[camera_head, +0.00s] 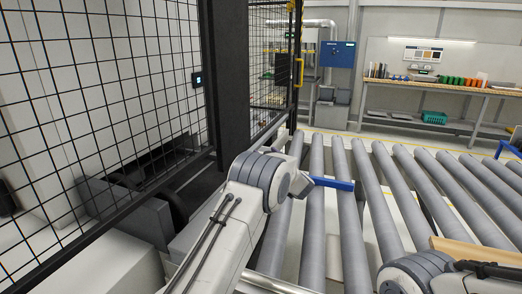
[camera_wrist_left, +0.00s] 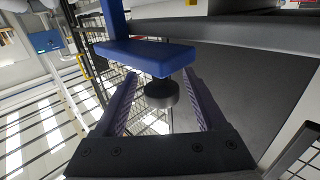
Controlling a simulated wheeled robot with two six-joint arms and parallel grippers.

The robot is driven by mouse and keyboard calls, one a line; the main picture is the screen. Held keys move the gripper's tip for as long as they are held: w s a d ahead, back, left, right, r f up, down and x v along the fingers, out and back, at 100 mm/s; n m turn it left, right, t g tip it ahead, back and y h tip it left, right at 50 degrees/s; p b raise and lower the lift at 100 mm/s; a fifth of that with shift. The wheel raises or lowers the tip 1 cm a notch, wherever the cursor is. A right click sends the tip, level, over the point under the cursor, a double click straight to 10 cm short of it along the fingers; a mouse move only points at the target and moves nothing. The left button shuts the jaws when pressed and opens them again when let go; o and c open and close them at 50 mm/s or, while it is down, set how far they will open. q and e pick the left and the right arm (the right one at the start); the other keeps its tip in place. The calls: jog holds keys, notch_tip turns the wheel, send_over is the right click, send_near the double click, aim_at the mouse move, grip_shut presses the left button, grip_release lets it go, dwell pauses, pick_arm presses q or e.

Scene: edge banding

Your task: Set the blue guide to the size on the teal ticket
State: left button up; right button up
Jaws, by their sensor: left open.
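The blue guide (camera_head: 332,184) shows in the head view as a short bar over the rollers, just right of my left wrist. In the left wrist view the blue guide (camera_wrist_left: 146,58) spans the top middle, with a blue upright at its left. A black round knob (camera_wrist_left: 162,94) sits below it. My left gripper (camera_wrist_left: 158,82) is open, with its purple-grey fingers on either side of the knob; I cannot tell whether they touch it. In the head view its fingers are hidden behind the wrist. I cannot make out a teal ticket for certain.
Grey conveyor rollers (camera_head: 345,215) fill the middle and right. A black mesh fence (camera_head: 95,90) with a dark post (camera_head: 229,70) stands left. A small lit teal display (camera_head: 197,79) is on the fence. A workbench (camera_head: 440,88) stands behind. A wooden piece (camera_head: 475,251) lies beside my right arm.

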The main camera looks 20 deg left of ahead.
pick_arm(q)
jog(key=shift+x, duration=0.85)
grip_shut()
dwell(0.8)
